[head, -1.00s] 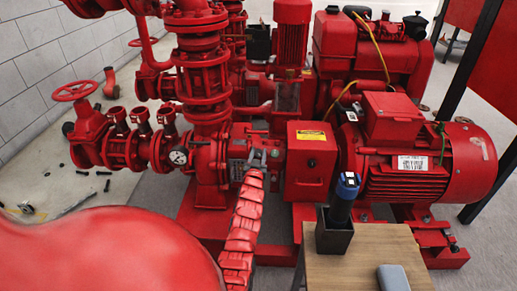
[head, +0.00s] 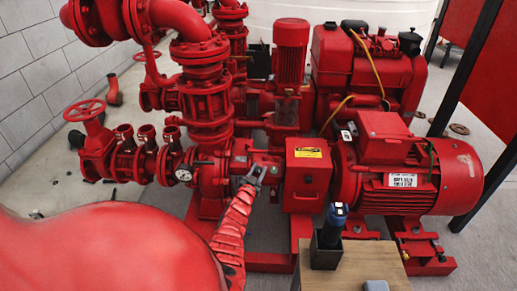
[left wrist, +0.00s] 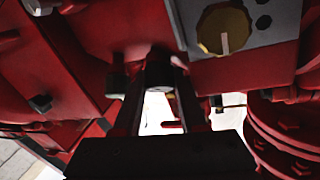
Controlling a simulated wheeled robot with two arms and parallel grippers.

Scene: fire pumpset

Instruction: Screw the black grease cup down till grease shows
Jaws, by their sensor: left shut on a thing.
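My left gripper (head: 257,171) reaches in at the red pump's bearing housing (head: 238,163), left of the red guard box with a yellow label (head: 308,152). In the left wrist view its two dark fingers (left wrist: 160,88) are closed around a small dark cylindrical part, which I take to be the black grease cup (left wrist: 158,74). The cup sits upright against the red housing. In the head view the cup is hidden by the gripper. I cannot make out any grease. My right gripper is not in view.
A brass-coloured knob with a white line (left wrist: 223,28) sits on a grey plate close to the fingers. The red motor (head: 400,180) stands to the right.

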